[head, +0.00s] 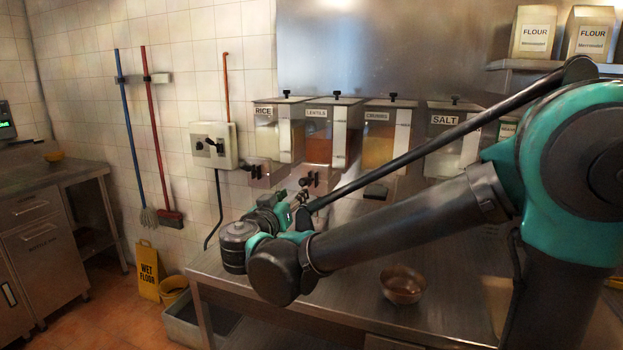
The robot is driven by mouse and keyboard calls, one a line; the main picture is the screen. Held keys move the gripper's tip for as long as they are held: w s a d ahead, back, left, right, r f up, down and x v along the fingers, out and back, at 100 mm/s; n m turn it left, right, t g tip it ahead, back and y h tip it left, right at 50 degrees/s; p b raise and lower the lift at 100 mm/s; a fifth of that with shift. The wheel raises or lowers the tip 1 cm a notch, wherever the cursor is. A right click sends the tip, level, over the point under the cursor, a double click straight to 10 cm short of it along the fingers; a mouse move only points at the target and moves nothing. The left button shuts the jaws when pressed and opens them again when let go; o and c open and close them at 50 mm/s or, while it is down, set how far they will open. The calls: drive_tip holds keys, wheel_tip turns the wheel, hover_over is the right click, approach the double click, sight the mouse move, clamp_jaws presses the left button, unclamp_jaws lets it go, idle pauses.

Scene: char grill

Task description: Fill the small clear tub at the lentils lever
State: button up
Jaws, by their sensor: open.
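The lentils dispenser (319,148) is a clear bin with orange-red contents and a "LENTILS" label, on the back wall between the rice and crumbs bins. A dark lever or spout part (310,180) shows below it. My gripper (304,197) is open, low in front of the lentils bin and close below that dark part. My wrist partly covers the area, and I cannot tell whether the fingers touch anything. I cannot make out the small clear tub for sure; it may be hidden by my arm.
A rice bin (278,137), crumbs bin (386,137) and salt bin (444,150) line the wall. A round brownish bowl (403,286) stands on the steel counter (350,290), with bare surface around it. A yellow wet-floor sign (148,270) stands on the floor at left.

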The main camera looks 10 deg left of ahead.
sight(308, 178)
drive_tip(key=w, duration=0.9)
drive_tip(key=w+d, duration=0.1)
drive_tip(key=w, duration=0.4)
drive_tip(key=shift+d, duration=0.1)
drive_tip(key=shift+s, duration=0.1)
clamp_jaws()
